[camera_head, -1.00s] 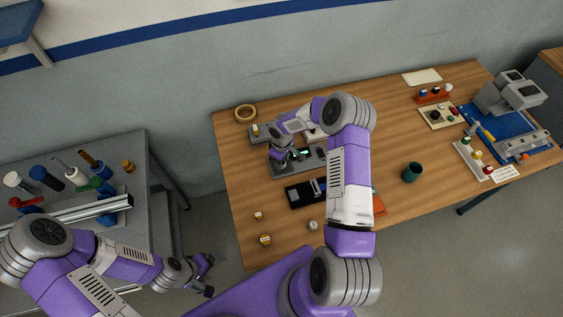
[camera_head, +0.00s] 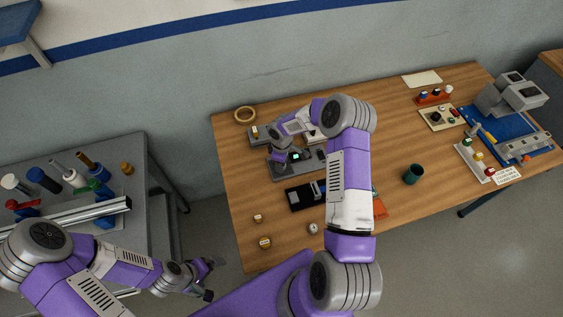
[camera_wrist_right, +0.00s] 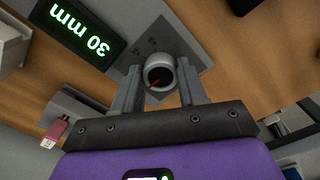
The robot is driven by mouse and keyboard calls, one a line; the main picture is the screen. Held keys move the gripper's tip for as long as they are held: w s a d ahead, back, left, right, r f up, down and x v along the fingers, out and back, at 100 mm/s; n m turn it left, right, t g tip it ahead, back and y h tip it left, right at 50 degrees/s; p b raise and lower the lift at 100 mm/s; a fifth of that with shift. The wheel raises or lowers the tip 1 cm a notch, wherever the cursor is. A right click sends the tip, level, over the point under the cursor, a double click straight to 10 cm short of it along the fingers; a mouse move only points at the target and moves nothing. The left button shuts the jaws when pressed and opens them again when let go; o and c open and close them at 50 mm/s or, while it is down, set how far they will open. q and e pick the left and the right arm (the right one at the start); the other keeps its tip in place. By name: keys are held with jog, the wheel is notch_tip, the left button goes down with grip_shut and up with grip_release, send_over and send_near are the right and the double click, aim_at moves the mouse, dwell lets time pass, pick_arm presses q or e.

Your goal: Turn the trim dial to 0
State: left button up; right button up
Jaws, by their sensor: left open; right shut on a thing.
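A dark display (camera_wrist_right: 82,30) beside the plate reads "30 mm" in green, upside down. In the head view the grey device (camera_head: 285,172) sits on the wooden table under my right gripper (camera_head: 279,163), which hides the dial there. My left gripper (camera_head: 212,278) is open and empty, low between cart and table.
A black device (camera_head: 303,195) lies in front of the grey one. A wooden ring (camera_head: 245,114) lies behind it, and a dark green cup (camera_head: 413,174) stands to the right. A grey cart (camera_head: 140,160) with tools is at left.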

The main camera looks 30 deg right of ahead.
jog(key=o, duration=1.1)
jog(key=shift+c, duration=0.2)
notch_tip(320, 180, up, 8)
jog(key=shift+f, duration=0.15)
